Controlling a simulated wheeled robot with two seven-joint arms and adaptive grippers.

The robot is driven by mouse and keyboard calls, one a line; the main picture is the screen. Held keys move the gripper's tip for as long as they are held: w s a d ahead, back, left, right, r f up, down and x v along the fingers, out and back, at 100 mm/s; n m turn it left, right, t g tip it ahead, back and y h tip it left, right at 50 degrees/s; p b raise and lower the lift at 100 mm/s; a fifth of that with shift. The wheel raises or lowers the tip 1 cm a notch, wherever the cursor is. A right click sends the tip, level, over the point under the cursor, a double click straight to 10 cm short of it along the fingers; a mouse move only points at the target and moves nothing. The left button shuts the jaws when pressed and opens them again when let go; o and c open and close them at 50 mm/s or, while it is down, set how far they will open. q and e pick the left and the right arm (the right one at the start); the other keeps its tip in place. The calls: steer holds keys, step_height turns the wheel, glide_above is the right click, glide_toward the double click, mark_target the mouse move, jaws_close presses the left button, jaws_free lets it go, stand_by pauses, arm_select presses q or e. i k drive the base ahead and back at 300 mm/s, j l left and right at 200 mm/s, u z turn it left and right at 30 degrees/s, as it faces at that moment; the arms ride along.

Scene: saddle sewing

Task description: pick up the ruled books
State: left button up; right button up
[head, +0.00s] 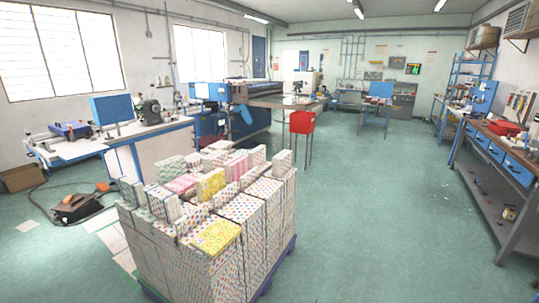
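A large block of stacked books (240,212) with patterned covers stands in the near foreground of the head view, on a dark blue pallet (268,284). Most covers are white with small coloured dots. On top, several books stand upright or lie in uneven rows. A yellow patterned book (211,185) stands near the middle, another yellow book (217,237) lies flat at the front, and pink ones (181,183) are further back. I cannot tell which books are ruled. Neither of my grippers shows in this view.
A white bench (150,150) with a blue-backed monitor stands behind left. A red box (302,122) on thin legs stands behind the books. A long workbench (500,145) with blue drawers lines the right wall. Cables and a black-orange device (76,207) lie left. The floor right is clear.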

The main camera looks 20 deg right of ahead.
mark_target(282, 162)
steer(key=i+l, duration=0.3)
steer(key=i+l+u, duration=0.1)
steer(key=i+l, duration=0.15)
steer(key=l, duration=0.25)
steer(key=i+l, duration=0.25)
steer(key=l, duration=0.15)
steer(key=i+l+u, duration=0.1)
steer(key=i+l, duration=0.15)
steer(key=l, duration=0.15)
steer(key=i+l+u, duration=0.1)
steer(key=i+l, duration=0.15)
steer(key=l, duration=0.2)
steer(key=i+l, duration=0.25)
steer(key=l, duration=0.2)
steer(key=i+l+u, duration=0.1)
steer(key=i+l, duration=0.15)
steer(key=l, duration=0.2)
steer(key=i+l, duration=0.2)
steer(key=l, duration=0.3)
